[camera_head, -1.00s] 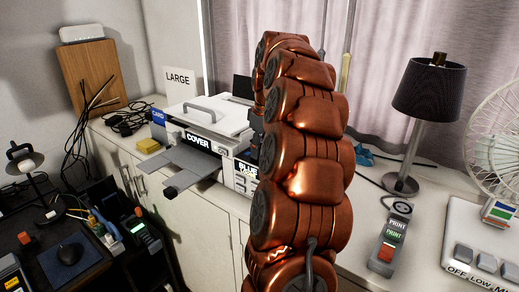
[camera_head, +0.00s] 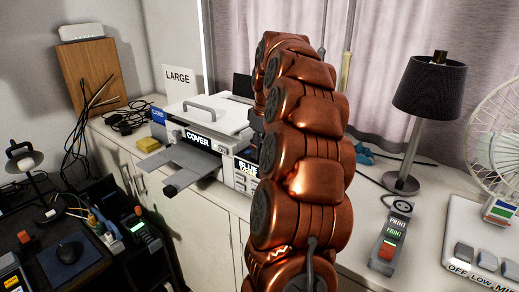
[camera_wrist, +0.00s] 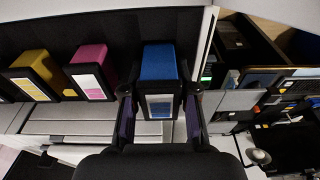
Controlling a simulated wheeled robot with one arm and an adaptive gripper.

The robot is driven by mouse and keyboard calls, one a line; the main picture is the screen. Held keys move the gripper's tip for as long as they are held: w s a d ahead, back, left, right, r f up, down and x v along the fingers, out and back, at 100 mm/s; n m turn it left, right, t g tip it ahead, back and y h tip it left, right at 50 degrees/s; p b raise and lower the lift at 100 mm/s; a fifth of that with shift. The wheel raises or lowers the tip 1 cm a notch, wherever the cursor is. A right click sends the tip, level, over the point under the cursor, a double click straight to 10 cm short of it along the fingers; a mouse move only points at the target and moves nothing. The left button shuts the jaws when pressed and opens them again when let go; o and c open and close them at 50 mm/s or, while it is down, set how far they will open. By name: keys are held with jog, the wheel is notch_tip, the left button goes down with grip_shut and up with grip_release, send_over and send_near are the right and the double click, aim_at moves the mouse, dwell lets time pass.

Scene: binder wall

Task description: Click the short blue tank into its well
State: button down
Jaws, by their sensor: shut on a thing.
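The short blue tank (camera_wrist: 160,64) is in the middle of the wrist view, a blue block with a black end and a pale label facing my gripper. My gripper (camera_wrist: 159,91) is shut on it, one dark finger along each side. A yellow tank (camera_wrist: 38,68) and a magenta tank (camera_wrist: 90,66) sit in a row to its left, apart from it. The blue tank's well and underside are hidden, so I cannot tell how deep it sits. In the head view the printer (camera_head: 212,118) stands behind my copper arm, which hides my gripper and the tank.
The printer's grey tray (camera_head: 180,162) sticks out over the counter front. A yellow sponge (camera_head: 148,144) lies at its left. A lamp (camera_head: 431,88), a print remote (camera_head: 392,237) and a fan (camera_head: 500,140) are to the right. A cluttered dark desk (camera_head: 95,275) is at lower left.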

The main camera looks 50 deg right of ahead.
jog(key=shift+f, duration=0.1)
jog(key=c, duration=0.8)
grip_release()
jog(key=shift+s+r, duration=0.2)
jog(key=shift+r, duration=1)
jog(key=shift+s+r, duration=0.15)
jog(key=shift+r, duration=1.1)
jog(key=shift+s+r, duration=0.2)
jog(key=shift+r, duration=1)
jog(key=shift+r, duration=0.1)
